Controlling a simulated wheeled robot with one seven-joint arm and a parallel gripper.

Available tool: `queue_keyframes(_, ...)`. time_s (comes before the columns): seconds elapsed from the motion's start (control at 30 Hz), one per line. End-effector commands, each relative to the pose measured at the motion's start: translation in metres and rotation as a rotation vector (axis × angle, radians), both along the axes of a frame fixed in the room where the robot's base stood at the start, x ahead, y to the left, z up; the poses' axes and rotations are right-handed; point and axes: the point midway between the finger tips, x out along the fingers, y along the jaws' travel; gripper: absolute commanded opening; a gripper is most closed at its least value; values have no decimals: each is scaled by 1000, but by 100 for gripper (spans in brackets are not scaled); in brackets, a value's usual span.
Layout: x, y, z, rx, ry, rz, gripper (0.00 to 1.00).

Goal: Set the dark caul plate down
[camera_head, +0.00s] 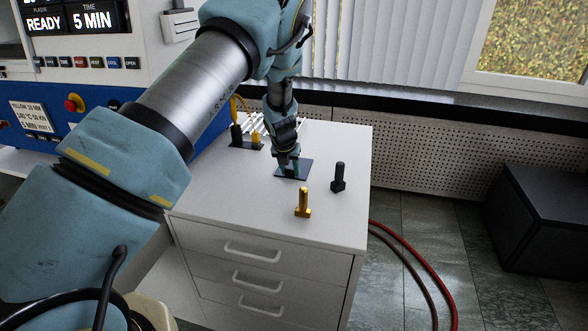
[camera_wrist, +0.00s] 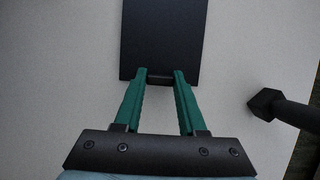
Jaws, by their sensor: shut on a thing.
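The dark caul plate (camera_wrist: 163,38) is a flat, dark square with a short grip at its near edge. My gripper (camera_wrist: 159,78) has green fingers, shut on that grip in the wrist view. In the head view the plate (camera_head: 300,169) lies level at the white cabinet top (camera_head: 240,195), below my gripper (camera_head: 287,170). I cannot tell whether the plate touches the top or hangs just above it. My gripper and wrist hide part of the plate's left side.
A black bolt-shaped piece (camera_head: 338,177) stands right of the plate, also seen in the wrist view (camera_wrist: 285,108). A gold one (camera_head: 303,203) stands in front. A dark stand with yellow and black pieces (camera_head: 246,142) and a slatted rack (camera_head: 275,124) are behind left. The front left top is clear.

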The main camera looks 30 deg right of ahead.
Motion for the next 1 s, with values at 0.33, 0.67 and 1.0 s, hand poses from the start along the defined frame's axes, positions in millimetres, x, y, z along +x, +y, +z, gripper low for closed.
queue_keyframes(0.33, 0, 0, 0, 0, 0, 0, 0)
queue_keyframes(0.67, 0, 0, 1, -1, -1, 0, 0)
queue_keyframes(1.0, 0, -2, 30, -3, -4, -3, 0)
